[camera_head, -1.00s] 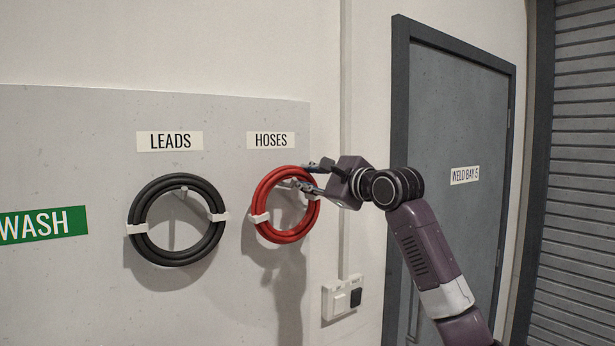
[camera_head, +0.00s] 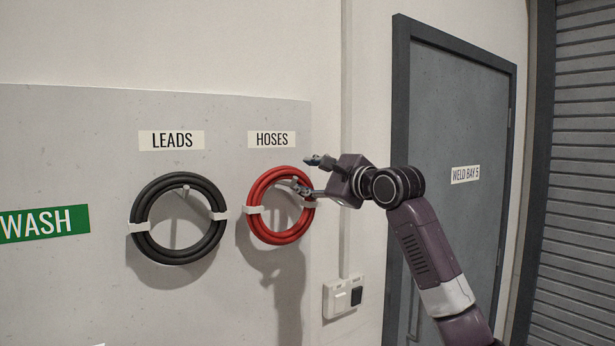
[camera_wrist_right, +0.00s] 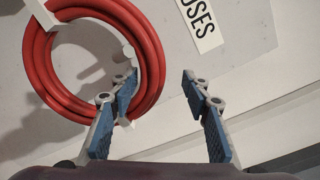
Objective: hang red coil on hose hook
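The red coil (camera_head: 258,196), with white ties, is upright against the board below the HOSES label (camera_head: 271,139). The hose hook is largely hidden by the coil and finger in the head view. In the right wrist view a pale peg (camera_wrist_right: 128,51) shows at the inner edge of the red coil (camera_wrist_right: 40,75), which looks hung on it. My right gripper (camera_head: 307,175) is open at the coil's right side. In the wrist view, its left finger overlaps the coil's ring and its right finger is outside, clear of it. Whether a finger touches is unclear. My left gripper is not in view.
A black coil (camera_head: 145,212) hangs on a peg below the LEADS label (camera_head: 172,140), left of the red coil. A switch box (camera_head: 342,298) and vertical conduit are on the wall to the right. A grey door (camera_head: 455,130) stands behind my right arm.

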